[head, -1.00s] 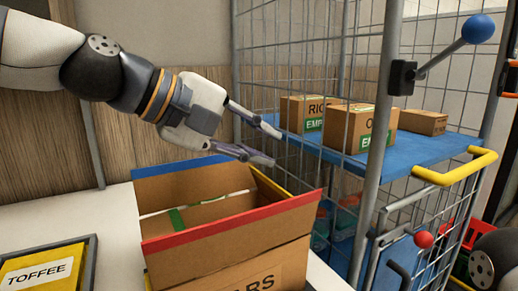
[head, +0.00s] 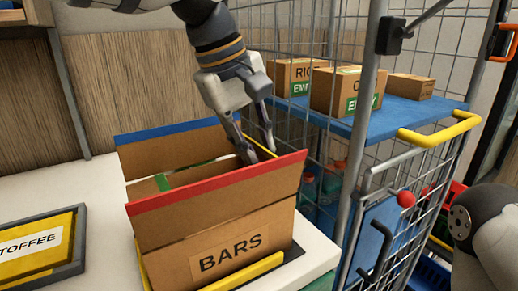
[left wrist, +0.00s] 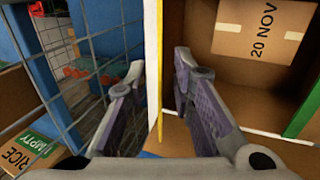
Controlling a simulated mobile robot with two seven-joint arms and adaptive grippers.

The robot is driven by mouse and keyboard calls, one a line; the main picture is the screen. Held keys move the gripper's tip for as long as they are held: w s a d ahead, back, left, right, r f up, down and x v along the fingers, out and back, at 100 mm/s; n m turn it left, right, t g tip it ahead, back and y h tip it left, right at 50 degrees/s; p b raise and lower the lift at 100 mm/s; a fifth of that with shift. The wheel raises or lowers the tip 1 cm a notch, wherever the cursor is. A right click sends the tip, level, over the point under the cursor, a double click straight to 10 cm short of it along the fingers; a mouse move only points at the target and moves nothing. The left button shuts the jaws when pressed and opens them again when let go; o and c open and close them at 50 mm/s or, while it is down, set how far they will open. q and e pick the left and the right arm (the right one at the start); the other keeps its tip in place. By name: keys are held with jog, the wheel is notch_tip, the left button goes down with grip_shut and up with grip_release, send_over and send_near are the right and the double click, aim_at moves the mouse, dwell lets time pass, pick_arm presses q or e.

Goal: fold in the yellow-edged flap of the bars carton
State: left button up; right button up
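The brown bars carton (head: 235,250) stands on the white counter with its top open. Its red-edged flap (head: 220,185) and blue-edged flap (head: 170,145) stand up. The yellow-edged flap (head: 262,148) is on the carton's right side, partly hidden by my left gripper (head: 261,154). In the left wrist view the flap's yellow edge (left wrist: 159,60) runs upright between the two open fingers of the gripper (left wrist: 162,70). One finger is on the cage side, the other on the carton's inner side. I cannot tell whether either touches the flap. My right gripper is out of view.
A wire cage trolley (head: 362,170) stands close on the right, with small boxes (head: 347,92) on its blue shelf (head: 425,112) and a yellow handle (head: 440,131). A toffee tray (head: 40,245) lies at left. Inside the carton is a "20 NOV" label (left wrist: 262,28).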

pick_arm(q)
jog(key=shift+w+d+f, duration=0.15)
jog(key=shift+d+f, duration=0.05)
jog(key=shift+f, duration=0.35)
grip_shut()
jog(key=shift+a, duration=0.1)
jog(key=shift+s+a+f+t+h, duration=0.3)
jog(key=shift+t+h, duration=0.4)
jog(key=shift+h, duration=0.25)
jog(key=shift+s+a+f+t+h, duration=0.15)
jog(key=shift+a+f+t+h, duration=0.1)
jog(key=shift+t+h, duration=0.55)
jog(key=shift+s+a+f+t+h, duration=0.3)
jog(key=shift+t+h, duration=0.3)
jog(key=shift+h, duration=0.45)
grip_release()
